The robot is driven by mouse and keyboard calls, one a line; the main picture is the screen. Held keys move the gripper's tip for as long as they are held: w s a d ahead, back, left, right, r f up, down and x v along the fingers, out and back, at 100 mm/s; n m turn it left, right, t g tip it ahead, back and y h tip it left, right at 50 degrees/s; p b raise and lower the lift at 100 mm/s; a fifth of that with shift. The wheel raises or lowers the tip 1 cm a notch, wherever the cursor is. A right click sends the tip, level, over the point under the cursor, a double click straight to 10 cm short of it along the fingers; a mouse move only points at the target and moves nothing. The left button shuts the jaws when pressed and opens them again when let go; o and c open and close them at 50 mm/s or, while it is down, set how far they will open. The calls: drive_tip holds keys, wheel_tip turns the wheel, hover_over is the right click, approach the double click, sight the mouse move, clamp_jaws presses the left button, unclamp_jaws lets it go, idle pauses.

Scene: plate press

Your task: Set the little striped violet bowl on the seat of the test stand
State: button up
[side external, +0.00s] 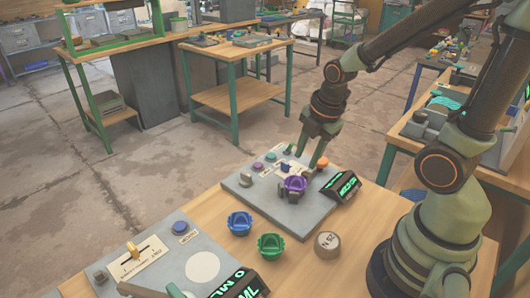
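The violet bowl (294,184) sits upright on the grey test stand panel (245,193), near its middle. Dark grey pieces show under and around its lower part; they look like the seat, which is mostly hidden by the bowl. My gripper (306,162) is above and slightly right of the bowl, pointing down. A gap shows between its two fingers, and nothing is held between them. The fingertips are close to the bowl's far rim; I cannot tell whether they touch it. The bowl's stripes are too small to make out clearly.
A blue bowl (240,223), a green bowl (270,246) and a round brown weight (327,244) stand in front of the stand. A black display (341,187) with green digits borders the panel's right. An orange knob (322,162) is near the gripper. Another panel (165,262) lies left.

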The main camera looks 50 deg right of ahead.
drive_tip(key=s+a+r+m+t, duration=0.1)
drive_tip(key=a+r+m, duration=0.3)
drive_tip(key=r+m, duration=0.8)
drive_tip(key=m+t, duration=0.1)
drive_tip(key=m, duration=0.4)
drive_tip(key=shift+s+a+m+t, duration=0.2)
drive_tip(key=shift+s+m+t, duration=0.1)
drive_tip(key=shift+s, duration=0.05)
